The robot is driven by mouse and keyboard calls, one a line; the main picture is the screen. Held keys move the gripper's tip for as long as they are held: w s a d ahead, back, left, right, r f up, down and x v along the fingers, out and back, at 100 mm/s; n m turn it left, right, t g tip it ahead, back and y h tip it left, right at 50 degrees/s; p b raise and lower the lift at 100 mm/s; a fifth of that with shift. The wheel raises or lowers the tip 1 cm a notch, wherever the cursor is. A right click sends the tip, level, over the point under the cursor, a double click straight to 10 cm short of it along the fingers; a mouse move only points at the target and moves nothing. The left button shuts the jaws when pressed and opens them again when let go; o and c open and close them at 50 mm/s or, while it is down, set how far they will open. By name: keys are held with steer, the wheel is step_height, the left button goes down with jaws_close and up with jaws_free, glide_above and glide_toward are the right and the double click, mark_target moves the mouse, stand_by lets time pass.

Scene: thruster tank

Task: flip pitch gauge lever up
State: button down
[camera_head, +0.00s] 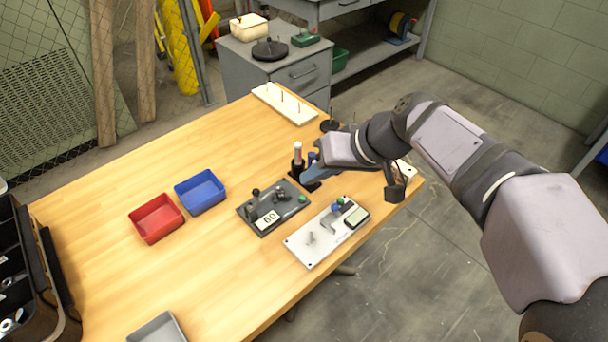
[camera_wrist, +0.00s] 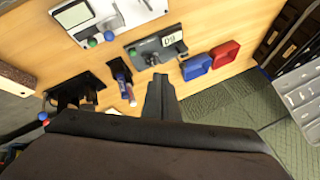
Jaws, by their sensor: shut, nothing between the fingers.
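Two panels lie on the wooden table. The dark grey panel (camera_head: 246,211) has a small numbered display, black knobs and a green button; it also shows in the wrist view (camera_wrist: 143,46). The white panel (camera_head: 303,254) has a metal lever (camera_head: 328,221), a grey display, and blue and green buttons; it also shows in the wrist view (camera_wrist: 152,8). I cannot tell which panel is the pitch gauge. My gripper (camera_head: 309,175) is shut and empty beyond the dark panel, beside the upright holder. In the wrist view its fingers (camera_wrist: 160,82) point towards the dark panel, apart from it.
An upright holder (camera_head: 298,168) with tube-like items stands close beside my gripper. A blue bin (camera_head: 201,207) and a red bin (camera_head: 157,235) sit left of the panels. A white pegged board (camera_head: 284,104) lies at the table's back edge. The table's left-middle is clear.

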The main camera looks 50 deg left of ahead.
steer(key=x, duration=0.8)
steer(key=shift+a+f+p, duration=0.15)
steer(key=shift+f+p, duration=0.15)
steer(key=s, duration=0.1)
steer(key=a, duration=0.1)
steer(key=s+p, duration=0.1)
steer(key=shift+s+a+r, duration=0.25)
steer(key=shift+s+a, duration=0.05)
steer(key=shift+s, duration=0.05)
steer(key=shift+s+a, duration=0.3)
